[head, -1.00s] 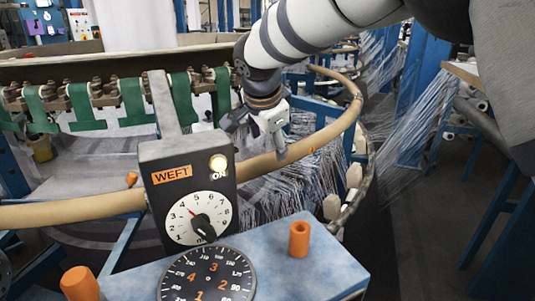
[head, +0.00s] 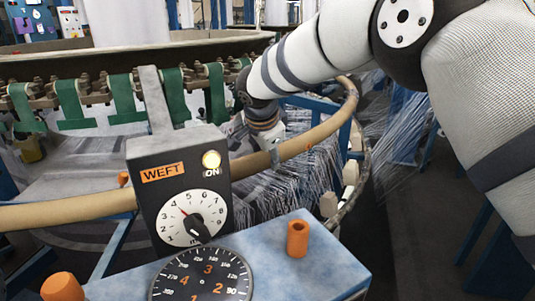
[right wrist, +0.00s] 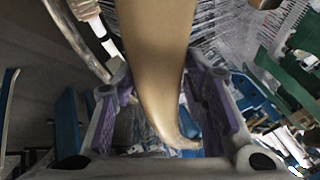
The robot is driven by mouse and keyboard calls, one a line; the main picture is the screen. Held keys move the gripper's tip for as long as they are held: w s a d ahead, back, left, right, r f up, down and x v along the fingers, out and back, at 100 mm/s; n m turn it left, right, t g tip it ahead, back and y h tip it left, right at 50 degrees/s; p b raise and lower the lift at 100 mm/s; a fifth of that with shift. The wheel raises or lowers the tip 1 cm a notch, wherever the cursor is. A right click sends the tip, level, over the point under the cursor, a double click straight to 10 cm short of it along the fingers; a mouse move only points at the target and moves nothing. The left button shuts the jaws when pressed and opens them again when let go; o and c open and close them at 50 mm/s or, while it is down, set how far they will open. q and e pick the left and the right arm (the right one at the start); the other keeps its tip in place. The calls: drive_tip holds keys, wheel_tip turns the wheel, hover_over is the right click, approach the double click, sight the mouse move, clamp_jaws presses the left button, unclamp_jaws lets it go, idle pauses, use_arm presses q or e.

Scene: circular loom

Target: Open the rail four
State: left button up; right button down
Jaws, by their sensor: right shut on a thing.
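A tan curved rail (head: 325,125) runs around the loom, from the left edge behind the weft box to the right. No number is readable on it. My right gripper (head: 274,157) is at the rail's right part, just right of the weft box; its fingers are mostly hidden in the head view. In the right wrist view, the rail (right wrist: 157,60) passes between the purple-grey fingers of the same gripper (right wrist: 162,95), which is shut on it. My left gripper is not in view.
The dark weft box (head: 178,193) with its dial and lit lamp (head: 211,159) stands in front of the rail. A blue panel (head: 320,262) carries a round gauge (head: 203,278) and orange knobs (head: 298,239). Green straps (head: 123,100) hang behind; white threads spread below the rail.

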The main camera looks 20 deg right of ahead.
drive_tip(key=shift+w+r, duration=0.1)
drive_tip(key=shift+r, duration=0.15)
drive_tip(key=shift+g+y, duration=0.4)
drive_tip(key=shift+g, duration=0.2)
drive_tip(key=r, duration=0.7)
drive_tip(key=shift+w+d+r+b, duration=0.15)
drive_tip(key=shift+w+d+b, duration=0.05)
drive_tip(key=shift+d+b, duration=0.1)
drive_tip(key=shift+a, duration=0.1)
drive_tip(key=c, duration=1)
unclamp_jaws()
drive_tip(key=shift+f, duration=0.2)
drive_tip(key=v, duration=1.2)
